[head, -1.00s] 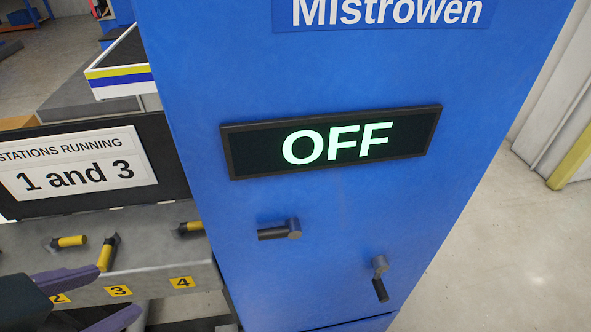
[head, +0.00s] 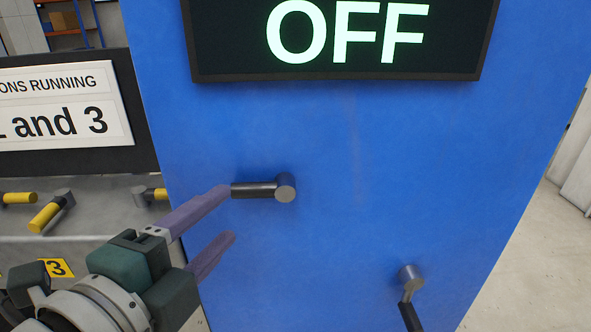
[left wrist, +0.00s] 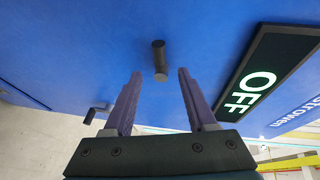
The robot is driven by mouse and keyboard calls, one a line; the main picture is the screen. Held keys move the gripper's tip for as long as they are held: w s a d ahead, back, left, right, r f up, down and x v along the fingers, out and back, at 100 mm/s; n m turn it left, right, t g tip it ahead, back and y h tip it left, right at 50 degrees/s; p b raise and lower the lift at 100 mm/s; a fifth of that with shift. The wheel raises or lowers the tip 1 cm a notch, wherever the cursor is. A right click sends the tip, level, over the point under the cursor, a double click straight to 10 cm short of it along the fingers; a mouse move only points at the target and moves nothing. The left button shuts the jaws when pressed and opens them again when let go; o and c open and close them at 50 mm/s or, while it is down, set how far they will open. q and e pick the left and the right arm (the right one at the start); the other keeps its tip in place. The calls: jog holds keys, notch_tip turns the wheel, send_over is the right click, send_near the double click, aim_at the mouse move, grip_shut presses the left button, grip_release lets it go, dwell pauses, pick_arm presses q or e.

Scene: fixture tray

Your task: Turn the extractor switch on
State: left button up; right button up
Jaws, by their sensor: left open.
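The blue cabinet (head: 330,140) has a lit display (head: 350,35) reading OFF. Below it are two dark levers; which is the extractor switch I cannot tell. The upper-left lever (head: 262,189) has its handle level, pointing left from its round pivot. The lower-right lever (head: 409,290) hangs downward. My left gripper (head: 228,213) is open and empty, its purple fingers near the upper-left lever's handle end. In the left wrist view, that lever (left wrist: 159,60) shows between and just beyond the fingertips (left wrist: 159,73); contact cannot be told. My right gripper is not in view.
At left, a grey bench (head: 90,215) carries several yellow-handled levers with number tags. Above it a sign (head: 60,105) partly shows "and 3". Open floor (head: 525,255) lies right of the cabinet.

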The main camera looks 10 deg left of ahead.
aim_at(250, 194)
pick_arm(q)
jog(key=x, duration=0.7)
grip_shut()
dwell(0.3)
dwell(1.0)
